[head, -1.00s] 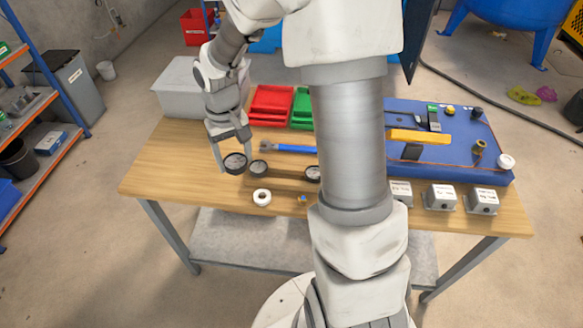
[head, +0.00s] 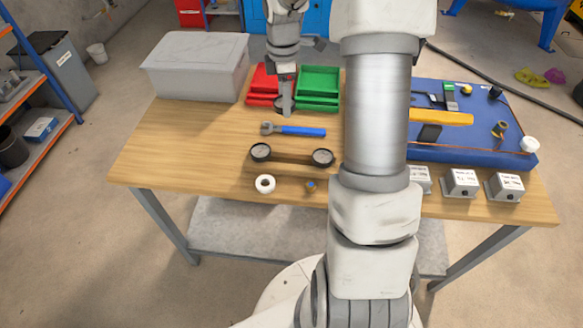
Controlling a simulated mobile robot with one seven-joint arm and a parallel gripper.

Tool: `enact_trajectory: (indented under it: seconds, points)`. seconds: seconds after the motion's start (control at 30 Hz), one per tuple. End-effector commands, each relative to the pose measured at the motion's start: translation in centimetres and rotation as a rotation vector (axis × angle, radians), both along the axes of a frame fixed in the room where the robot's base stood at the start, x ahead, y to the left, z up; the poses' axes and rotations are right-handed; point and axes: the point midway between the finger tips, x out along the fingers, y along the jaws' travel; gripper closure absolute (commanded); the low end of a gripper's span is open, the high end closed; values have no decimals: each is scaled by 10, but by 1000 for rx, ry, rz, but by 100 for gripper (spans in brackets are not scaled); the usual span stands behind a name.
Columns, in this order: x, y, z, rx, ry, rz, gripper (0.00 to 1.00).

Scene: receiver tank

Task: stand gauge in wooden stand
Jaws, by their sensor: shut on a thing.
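The wooden stand (head: 291,158) is a low brown bar on the table, left of my arm. A dark-rimmed round gauge (head: 260,152) is at its left end and another gauge (head: 323,157) at its right end. My gripper (head: 285,106) is farther back, near the front of the red and green trays. It is shut on a third dark round gauge (head: 280,103), seen only in part behind the fingers. I cannot tell whether this gauge touches the tray or table.
A blue-handled wrench (head: 299,131) lies between gripper and stand. Red trays (head: 263,84) and green trays (head: 320,80) stand behind. A white ring (head: 265,184) lies in front. A grey bin (head: 196,65) is back left; a blue board (head: 470,145) is right. The table's left front is clear.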

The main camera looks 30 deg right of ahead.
Motion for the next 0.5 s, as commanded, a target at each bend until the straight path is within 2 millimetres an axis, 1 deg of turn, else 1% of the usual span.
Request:
enact_trajectory:
  seconds: [0.03, 0.3, 0.5]
  points:
    - [2, -10, -6, 0, -1, 65, 100]
    - [6, -57, -14, -2, -1, 469, 100]
    - [6, -79, -16, -2, -2, 667, 100]
